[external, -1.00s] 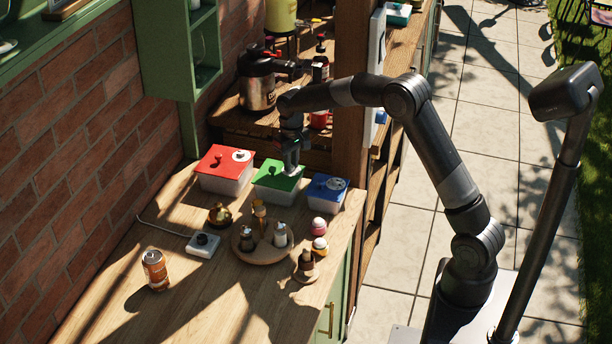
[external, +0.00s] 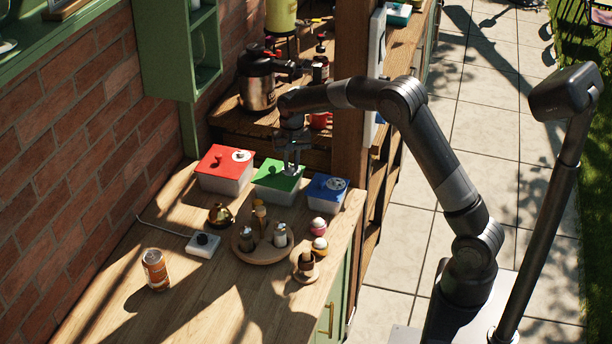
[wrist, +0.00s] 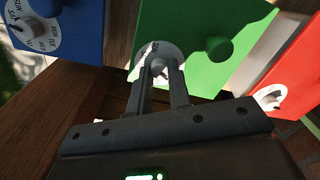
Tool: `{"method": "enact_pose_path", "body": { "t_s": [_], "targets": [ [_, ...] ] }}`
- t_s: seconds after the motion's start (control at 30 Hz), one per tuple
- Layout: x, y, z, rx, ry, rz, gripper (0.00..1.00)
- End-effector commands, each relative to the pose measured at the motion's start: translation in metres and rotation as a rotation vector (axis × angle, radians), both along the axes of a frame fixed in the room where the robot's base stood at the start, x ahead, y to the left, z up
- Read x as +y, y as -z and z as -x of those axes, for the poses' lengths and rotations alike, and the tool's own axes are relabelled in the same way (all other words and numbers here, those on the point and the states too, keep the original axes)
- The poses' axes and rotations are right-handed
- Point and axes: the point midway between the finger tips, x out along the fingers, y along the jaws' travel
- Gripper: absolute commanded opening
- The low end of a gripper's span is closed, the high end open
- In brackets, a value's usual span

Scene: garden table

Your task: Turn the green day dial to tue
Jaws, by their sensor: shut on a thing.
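The green-lidded box (external: 272,177) stands on the wooden counter between a red-lidded box and a blue-lidded box. Its white day dial (wrist: 150,56) lies on the lid, partly hidden by my fingers in the wrist view. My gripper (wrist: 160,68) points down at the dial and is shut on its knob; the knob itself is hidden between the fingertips. Some dial lettering shows beside the fingers but is too small to read surely. The green lid's round knob (wrist: 219,49) is beside the dial. In the external view my gripper (external: 291,172) is over the green lid.
The red-lidded box (external: 224,168) and blue-lidded box (external: 327,193) stand close on either side, each with its own dial. A round wooden tray (external: 262,252) with shakers stands in front.

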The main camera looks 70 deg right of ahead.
Motion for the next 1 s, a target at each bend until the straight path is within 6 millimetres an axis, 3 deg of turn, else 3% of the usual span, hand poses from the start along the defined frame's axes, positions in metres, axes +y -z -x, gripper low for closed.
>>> {"method": "enact_pose_path", "body": {
  "t_s": [0.33,0.87,0.9,1.0],
  "targets": [
    [0.0004,0.0002,0.0001,0.000,0.144,0.000,0.00],
    [0.0003,0.0004,0.0004,0.001,0.169,-0.001,0.00],
    [0.0003,0.0004,0.0004,0.001,0.169,-0.001,0.19],
    [0.0003,0.0004,0.0004,0.001,0.168,-0.001,0.27]
  ]
}}
